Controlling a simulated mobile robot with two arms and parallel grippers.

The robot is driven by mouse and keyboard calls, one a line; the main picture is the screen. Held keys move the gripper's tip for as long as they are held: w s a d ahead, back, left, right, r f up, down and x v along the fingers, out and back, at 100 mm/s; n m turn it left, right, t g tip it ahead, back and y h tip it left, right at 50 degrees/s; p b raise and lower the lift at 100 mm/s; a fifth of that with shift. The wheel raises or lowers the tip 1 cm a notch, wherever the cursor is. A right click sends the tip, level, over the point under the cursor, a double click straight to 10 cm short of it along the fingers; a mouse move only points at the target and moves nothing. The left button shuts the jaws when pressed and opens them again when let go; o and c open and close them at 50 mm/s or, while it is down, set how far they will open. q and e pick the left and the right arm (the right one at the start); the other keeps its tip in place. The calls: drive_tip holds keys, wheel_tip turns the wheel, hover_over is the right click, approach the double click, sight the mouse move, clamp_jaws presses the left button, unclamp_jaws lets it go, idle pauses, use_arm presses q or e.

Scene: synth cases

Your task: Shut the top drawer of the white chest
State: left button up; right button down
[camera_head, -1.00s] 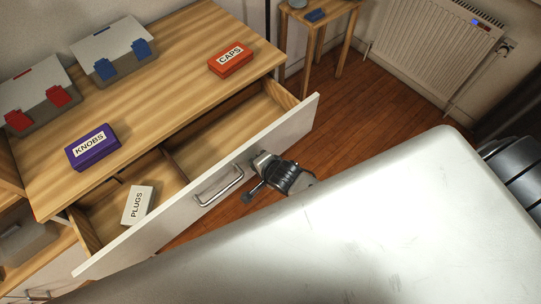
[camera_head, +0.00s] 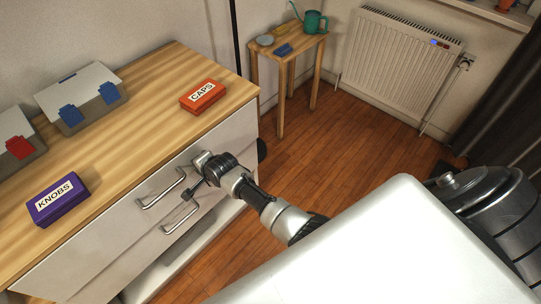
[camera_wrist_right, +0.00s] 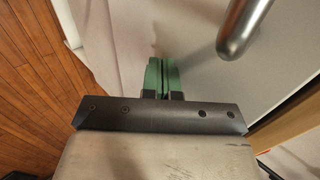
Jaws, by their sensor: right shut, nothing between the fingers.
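The white chest has a wooden top (camera_head: 150,100). Its top drawer (camera_head: 225,138) has a white front with a metal bar handle (camera_head: 162,190). The front sits close under the top's edge, and I see no gap or drawer inside. My right gripper (camera_head: 199,158) is at this front, to the right of the handle. In the right wrist view, its green fingers (camera_wrist_right: 162,75) are together and empty, at the white front, with the handle (camera_wrist_right: 243,28) to their right. I cannot tell whether they touch the front. My left gripper is not in view.
On the chest top are the orange CAPS box (camera_head: 203,96), the purple KNOBS box (camera_head: 58,199) and grey cases with blue (camera_head: 80,100) and red (camera_head: 18,150) latches. A lower handle (camera_head: 180,215) shows below. A small table (camera_head: 289,50) and radiator (camera_head: 395,65) stand behind open floor.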

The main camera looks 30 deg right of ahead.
drive_tip(key=shift+w+a+r+b, duration=0.2)
drive_tip(key=shift+w+b, duration=0.15)
drive_tip(key=shift+w, duration=0.45)
drive_tip(key=shift+w+r, duration=0.1)
